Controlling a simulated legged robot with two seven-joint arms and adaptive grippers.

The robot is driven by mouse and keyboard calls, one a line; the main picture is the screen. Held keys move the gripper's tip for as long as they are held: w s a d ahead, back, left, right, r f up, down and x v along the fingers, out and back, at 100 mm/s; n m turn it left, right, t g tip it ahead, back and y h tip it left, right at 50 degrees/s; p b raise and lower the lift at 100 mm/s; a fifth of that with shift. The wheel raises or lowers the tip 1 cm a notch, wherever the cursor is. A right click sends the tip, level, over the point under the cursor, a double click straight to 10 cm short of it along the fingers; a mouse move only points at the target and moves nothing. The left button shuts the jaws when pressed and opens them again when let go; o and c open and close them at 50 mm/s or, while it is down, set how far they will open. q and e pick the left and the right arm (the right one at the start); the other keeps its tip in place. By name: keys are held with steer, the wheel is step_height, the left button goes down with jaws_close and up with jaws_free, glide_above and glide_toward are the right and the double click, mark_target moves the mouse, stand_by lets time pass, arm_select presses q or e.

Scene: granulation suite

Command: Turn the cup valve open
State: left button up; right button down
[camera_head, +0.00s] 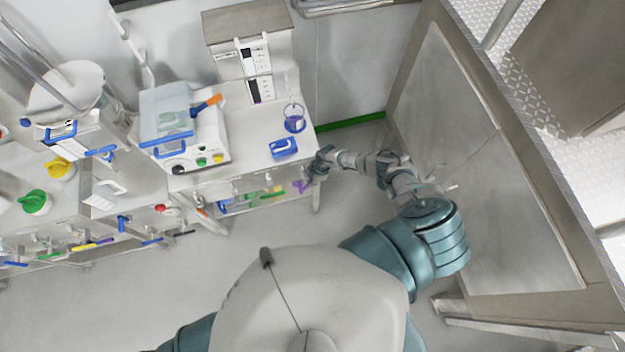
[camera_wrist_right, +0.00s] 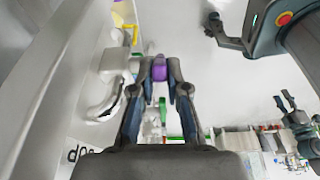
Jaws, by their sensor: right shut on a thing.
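A purple handle (camera_head: 300,186) sits at the right front corner of the white bench, under its top; I take it to be the cup valve. My right gripper (camera_head: 318,165) is beside it at that corner. In the right wrist view the purple piece (camera_wrist_right: 159,67) is between the fingertips of my right gripper (camera_wrist_right: 160,74), which is shut on it. How far the valve is turned cannot be told. The cup itself cannot be made out. My left gripper is not seen in the head view.
The white bench (camera_head: 240,168) carries a blue-handled box machine (camera_head: 178,118), a blue tray (camera_head: 284,147) and a blue ring stand (camera_head: 294,120). A shelf below holds coloured items. A large framed panel (camera_head: 480,160) stands to the right. The floor (camera_head: 270,225) before the bench is clear.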

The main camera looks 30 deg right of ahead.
steer(key=shift+w+a+r, duration=0.15)
steer(key=shift+w+a, duration=0.05)
steer(key=shift+a, duration=0.05)
steer(key=shift+a+r+h+p, duration=0.3)
steer(key=shift+h+p, duration=0.3)
steer(key=shift+p, duration=0.65)
steer(key=shift+w+a+g+h, duration=0.2)
steer(key=shift+a+g+h, duration=0.15)
steer(key=shift+h, duration=0.25)
steer(key=shift+w+a+f+h, duration=0.15)
steer(key=shift+a+h, duration=0.1)
steer(key=shift+h, duration=0.55)
steer(key=shift+g+h, duration=0.25)
steer(key=shift+h, duration=0.35)
steer(key=shift+a, duration=0.1)
